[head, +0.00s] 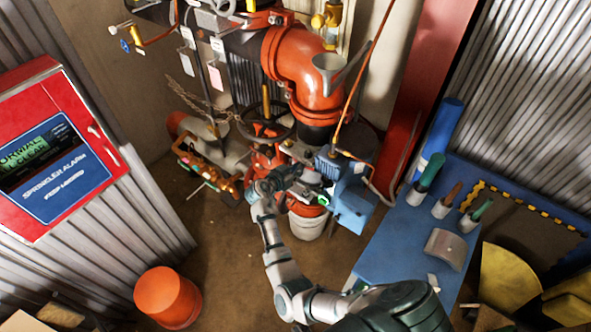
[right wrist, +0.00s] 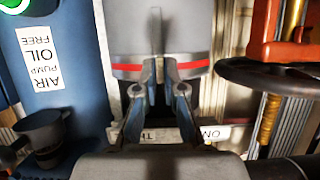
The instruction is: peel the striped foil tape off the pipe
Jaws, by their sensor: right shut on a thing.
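My right gripper (head: 298,174) is at the pipework in the middle of the head view, beside the blue pump box. In the right wrist view its two fingers (right wrist: 160,84) are closed together on a thin upright grey flap (right wrist: 156,50). Directly behind them is a smooth grey rounded surface, which seems to be the pipe wrapped in foil tape (right wrist: 126,68) with a red stripe. The stripe shows on both sides of the fingers. In the head view the tape is too small and covered to make out. My left gripper is not in view.
The blue pump box (head: 352,172) is close right of the gripper. A black handwheel (head: 266,133) and red valve are close by. A blue table (head: 400,240) with tools in holders stands at the right. An orange bucket (head: 168,297) stands on open floor at lower left.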

